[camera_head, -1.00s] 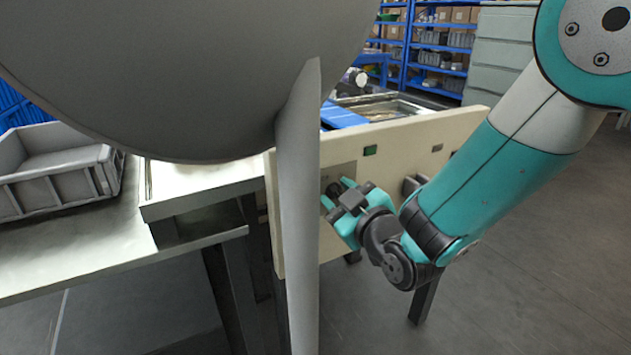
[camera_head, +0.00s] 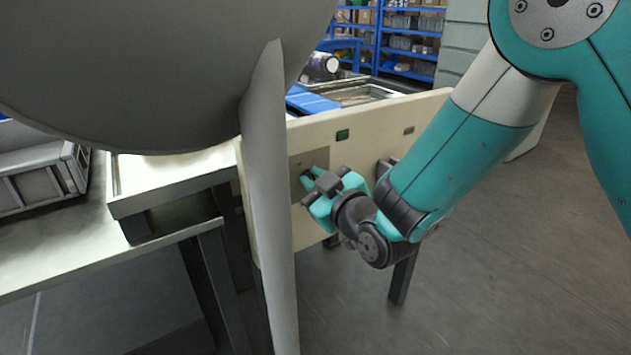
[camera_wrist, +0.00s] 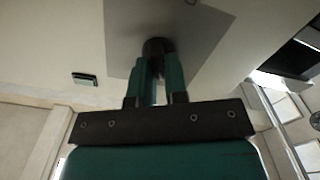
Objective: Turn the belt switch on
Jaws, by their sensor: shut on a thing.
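The belt switch (camera_wrist: 157,46) is a dark round knob on a grey plate (camera_wrist: 205,25) set in a cream panel. My gripper (camera_wrist: 160,72) is shut on the knob, with one teal finger on each side of it, in the wrist view. In the head view my gripper (camera_head: 309,178) reaches the grey plate (camera_head: 300,162) on the panel (camera_head: 370,135). There the knob is hidden behind the fingers.
A green button (camera_head: 342,135) and a smaller dark one (camera_head: 409,130) sit on the panel. A grey crate (camera_head: 40,180) stands on the table at the left.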

